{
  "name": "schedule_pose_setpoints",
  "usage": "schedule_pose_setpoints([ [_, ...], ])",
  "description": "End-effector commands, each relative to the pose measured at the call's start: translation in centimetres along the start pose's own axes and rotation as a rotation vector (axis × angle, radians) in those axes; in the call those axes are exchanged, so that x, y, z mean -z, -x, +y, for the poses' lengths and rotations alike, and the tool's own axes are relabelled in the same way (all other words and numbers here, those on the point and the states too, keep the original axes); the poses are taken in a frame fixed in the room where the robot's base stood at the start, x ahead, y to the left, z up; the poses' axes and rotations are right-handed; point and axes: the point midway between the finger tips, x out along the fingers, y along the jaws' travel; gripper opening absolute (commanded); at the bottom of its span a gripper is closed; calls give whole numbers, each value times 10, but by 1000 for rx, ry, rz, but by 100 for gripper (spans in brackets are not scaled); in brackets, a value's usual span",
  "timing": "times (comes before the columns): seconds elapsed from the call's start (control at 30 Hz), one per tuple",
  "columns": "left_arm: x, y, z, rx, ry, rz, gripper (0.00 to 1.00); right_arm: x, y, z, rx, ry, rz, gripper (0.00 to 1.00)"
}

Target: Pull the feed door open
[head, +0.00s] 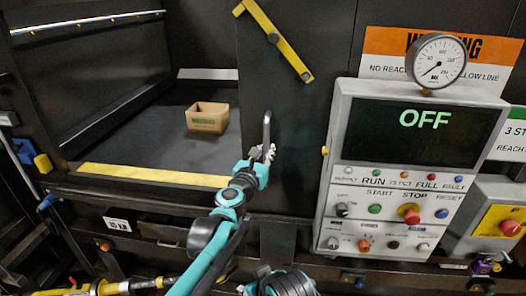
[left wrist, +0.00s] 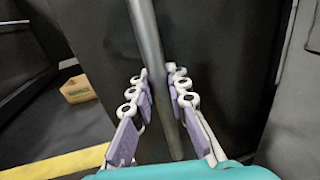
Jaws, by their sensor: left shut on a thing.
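The feed door (head: 290,112) is a dark panel just right of the chamber opening in the head view. Its vertical metal bar handle (head: 267,124) stands out from the panel. My left gripper (head: 263,153) is at the handle's lower part. In the left wrist view, the grey handle bar (left wrist: 147,40) runs between the two purple-padded fingers of my left gripper (left wrist: 158,76), which is shut on it. My right gripper does not show.
The open chamber at left holds a cardboard box (head: 207,117) and has a yellow strip (head: 150,174) along its front edge. A yellow bar (head: 274,40) is on the dark panel. A control panel (head: 410,190) reading OFF, with a gauge (head: 436,61) above, stands close on the right.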

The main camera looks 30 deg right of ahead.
Motion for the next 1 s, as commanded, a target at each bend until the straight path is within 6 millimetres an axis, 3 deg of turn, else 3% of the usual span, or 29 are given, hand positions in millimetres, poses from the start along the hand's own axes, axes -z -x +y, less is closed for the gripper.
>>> schedule_pose_setpoints([
  [0.1,-3,-1,2,-4,1,0,0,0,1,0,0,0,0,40],
  [0.13,-3,-1,2,-5,1,0,18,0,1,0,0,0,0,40],
  [0.2,-2,-1,3,-5,1,0,36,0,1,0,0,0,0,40],
  [0.5,-1,0,2,-3,0,0,37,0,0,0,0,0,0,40],
  [0.63,-1,10,2,-3,0,0,37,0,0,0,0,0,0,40],
  [1.0,-1,86,2,-4,1,0,37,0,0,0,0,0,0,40],
])
